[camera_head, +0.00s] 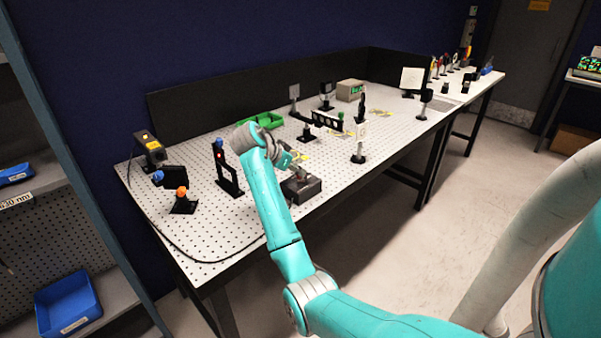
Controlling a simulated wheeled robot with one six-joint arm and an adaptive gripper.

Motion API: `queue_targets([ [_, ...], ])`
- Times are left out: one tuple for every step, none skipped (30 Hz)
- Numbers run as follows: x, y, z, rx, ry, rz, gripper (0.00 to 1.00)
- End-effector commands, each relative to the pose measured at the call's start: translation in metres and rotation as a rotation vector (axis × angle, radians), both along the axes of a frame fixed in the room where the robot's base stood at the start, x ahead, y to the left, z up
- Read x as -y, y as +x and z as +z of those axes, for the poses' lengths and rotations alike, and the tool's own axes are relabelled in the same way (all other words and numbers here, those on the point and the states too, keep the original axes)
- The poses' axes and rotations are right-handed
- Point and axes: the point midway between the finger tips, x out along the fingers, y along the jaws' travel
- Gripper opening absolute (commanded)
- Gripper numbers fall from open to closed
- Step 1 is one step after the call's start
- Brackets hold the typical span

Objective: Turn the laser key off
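My teal arm reaches over the perforated optical table (215,245), and my gripper (298,172) is at its near edge, pointing down at a small dark grey box (303,190). The gripper is small and partly hidden by my wrist, so I cannot tell whether its fingers are open, shut or touching the box. No key can be made out; the top of the box is partly covered by the gripper. A black block with a yellow label (150,150), which looks like a laser housing, stands at the table's far left corner.
Mounts with blue (158,177) and orange (182,191) knobs stand left of my arm. A green bin (262,121) and several black optic mounts stand behind it. A post mount (360,140) stands to the right. A dark cable runs along the left edge. Floor at right is clear.

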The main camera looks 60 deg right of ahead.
Motion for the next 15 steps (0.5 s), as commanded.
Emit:
queue_targets([
  [0.006,-0.003,-0.007,-0.003,0.002,-0.002,0.34],
  [0.009,-0.003,-0.009,-0.003,0.002,-0.001,0.34],
  [0.012,-0.004,-0.013,-0.002,0.001,-0.001,0.34],
  [0.014,-0.004,-0.015,-0.001,0.001,0.000,0.34],
  [0.016,-0.004,-0.017,-0.001,0.001,0.000,0.34],
  [0.018,-0.005,-0.019,-0.001,0.001,0.000,0.34],
  [0.020,-0.005,-0.021,-0.001,0.001,0.000,0.34],
  [0.021,-0.005,-0.022,0.000,0.001,0.001,0.34],
  [0.023,-0.005,-0.023,-0.001,0.000,0.001,0.34],
  [0.023,-0.006,-0.024,-0.001,0.000,0.001,0.34],
  [0.024,-0.006,-0.024,0.000,0.000,0.000,0.34],
  [0.024,-0.006,-0.025,0.000,0.000,0.000,0.34],
  [0.024,-0.006,-0.025,0.000,0.000,0.000,0.34],
  [0.024,-0.006,-0.025,0.000,0.000,0.000,0.34],
  [0.024,-0.006,-0.025,0.000,0.000,0.000,0.34],
])
